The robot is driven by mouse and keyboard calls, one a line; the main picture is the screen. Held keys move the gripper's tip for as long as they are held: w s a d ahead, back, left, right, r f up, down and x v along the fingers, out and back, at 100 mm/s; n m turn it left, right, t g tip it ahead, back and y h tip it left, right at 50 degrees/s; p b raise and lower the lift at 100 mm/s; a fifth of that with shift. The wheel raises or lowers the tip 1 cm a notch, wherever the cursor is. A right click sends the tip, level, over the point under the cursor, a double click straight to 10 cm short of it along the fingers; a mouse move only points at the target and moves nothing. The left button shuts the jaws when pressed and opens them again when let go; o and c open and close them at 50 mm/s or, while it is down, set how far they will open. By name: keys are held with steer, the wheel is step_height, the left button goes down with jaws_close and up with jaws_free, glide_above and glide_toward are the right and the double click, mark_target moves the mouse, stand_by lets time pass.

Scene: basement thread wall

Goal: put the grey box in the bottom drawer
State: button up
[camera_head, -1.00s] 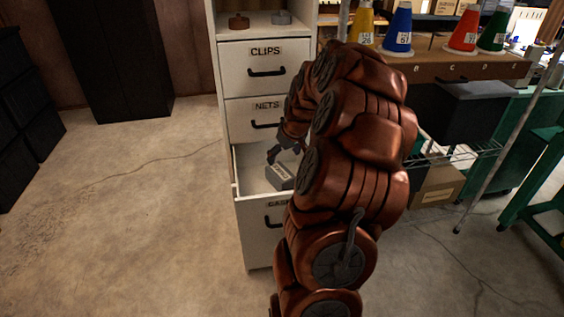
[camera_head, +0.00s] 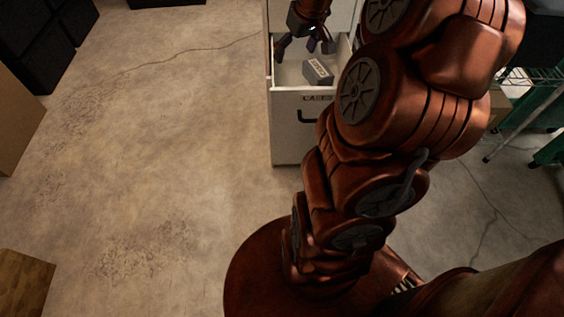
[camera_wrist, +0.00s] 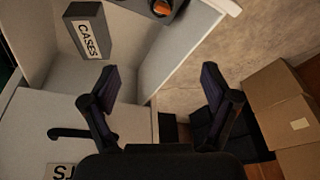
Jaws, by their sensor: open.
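The grey box (camera_head: 318,71) with a white label lies inside the pulled-out bottom drawer (camera_head: 290,125). In the wrist view the box (camera_wrist: 90,32) reads "CASES" and lies on the pale drawer floor, apart from the fingers. My gripper (camera_head: 304,46) is open and empty, over the drawer and a little left of the box in the head view. In the wrist view the gripper (camera_wrist: 158,82) has its two fingers spread wide with nothing between them. The drawer's back part is hidden behind my gripper and arm in the head view.
A closed drawer front with a black handle (camera_wrist: 68,133) shows in the wrist view. Cardboard boxes (camera_wrist: 290,110) stand on the floor at its right. Black bins (camera_head: 45,40) stand at the far left. The concrete floor left of the cabinet is clear.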

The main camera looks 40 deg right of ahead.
steer(key=s+a+n+g, duration=0.1)
steer(key=s+a, duration=0.2)
steer(key=a, duration=0.3)
steer(key=s+a+f+g, duration=0.1)
steer(key=s+a, duration=0.3)
steer(key=a, duration=0.3)
steer(key=s+a+n+g, duration=0.1)
steer(key=s+a, duration=0.2)
steer(key=a, duration=0.3)
steer(key=s+a+f+g, duration=0.1)
steer(key=s+a, duration=0.2)
steer(key=s, duration=0.5)
steer(key=s+a+f+g, duration=0.1)
steer(key=s+a+g, duration=0.1)
steer(key=s, duration=0.5)
steer(key=shift+s+a, duration=0.35)
steer(key=shift+a, duration=0.5)
step_height(320, 180, up, 17)
steer(key=w+t+p, duration=0.1)
steer(key=p, duration=1.5)
steer(key=shift+r, duration=0.15)
steer(key=shift+w, duration=0.1)
steer(key=shift+c, duration=0.3)
